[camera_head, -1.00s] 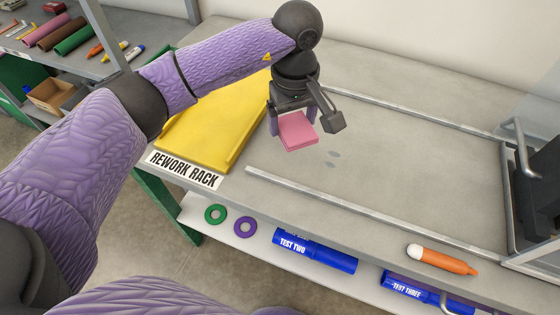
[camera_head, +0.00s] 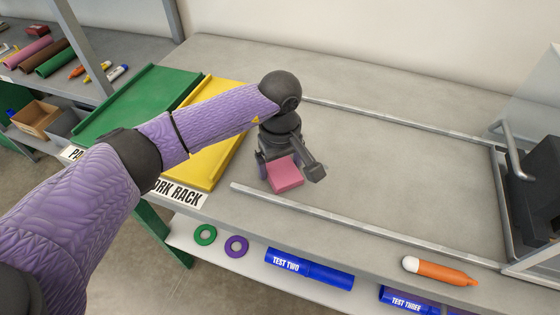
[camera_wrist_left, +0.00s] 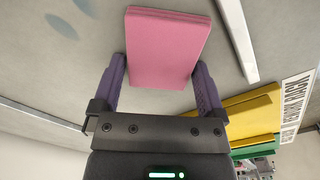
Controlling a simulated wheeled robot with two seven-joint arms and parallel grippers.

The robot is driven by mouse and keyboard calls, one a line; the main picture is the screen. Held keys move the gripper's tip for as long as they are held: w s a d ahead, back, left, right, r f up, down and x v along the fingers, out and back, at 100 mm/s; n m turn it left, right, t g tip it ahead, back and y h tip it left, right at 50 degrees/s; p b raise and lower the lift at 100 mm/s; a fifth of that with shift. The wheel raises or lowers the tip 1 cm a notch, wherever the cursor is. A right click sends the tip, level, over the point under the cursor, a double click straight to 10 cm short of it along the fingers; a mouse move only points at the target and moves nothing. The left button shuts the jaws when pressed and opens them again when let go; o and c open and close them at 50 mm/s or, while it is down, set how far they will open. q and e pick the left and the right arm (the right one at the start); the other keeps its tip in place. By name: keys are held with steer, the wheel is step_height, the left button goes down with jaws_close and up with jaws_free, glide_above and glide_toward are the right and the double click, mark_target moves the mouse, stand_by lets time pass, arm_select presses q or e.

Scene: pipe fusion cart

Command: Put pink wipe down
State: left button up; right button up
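The pink wipe (camera_head: 285,174) is a thick folded pad, low over or on the grey worktop between two metal rails. I cannot tell whether its underside touches the worktop. My left gripper (camera_head: 281,169) points down with its fingers on both sides of the wipe. In the left wrist view the wipe (camera_wrist_left: 167,45) fits between the two purple fingers (camera_wrist_left: 158,80), which appear shut on its edges. Two grey-blue spots (camera_wrist_left: 62,26) lie on the worktop beside the wipe. My right gripper is not in view.
A yellow tray (camera_head: 212,163) labelled rework rack and a green tray (camera_head: 130,100) lie left of the wipe. The near rail (camera_head: 330,220) runs in front. A black machine (camera_head: 540,185) stands at right. The worktop between the rails is clear right of the gripper.

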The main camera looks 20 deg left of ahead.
mark_target(279, 166)
arm_select(q)
steer(key=shift+s+a+f, duration=0.1)
steer(key=shift+s+f, duration=0.05)
steer(key=shift+f, duration=0.05)
steer(key=shift+r, duration=0.1)
step_height(279, 166, up, 12)
steer(key=p, duration=0.3)
steer(key=shift+r, duration=0.25)
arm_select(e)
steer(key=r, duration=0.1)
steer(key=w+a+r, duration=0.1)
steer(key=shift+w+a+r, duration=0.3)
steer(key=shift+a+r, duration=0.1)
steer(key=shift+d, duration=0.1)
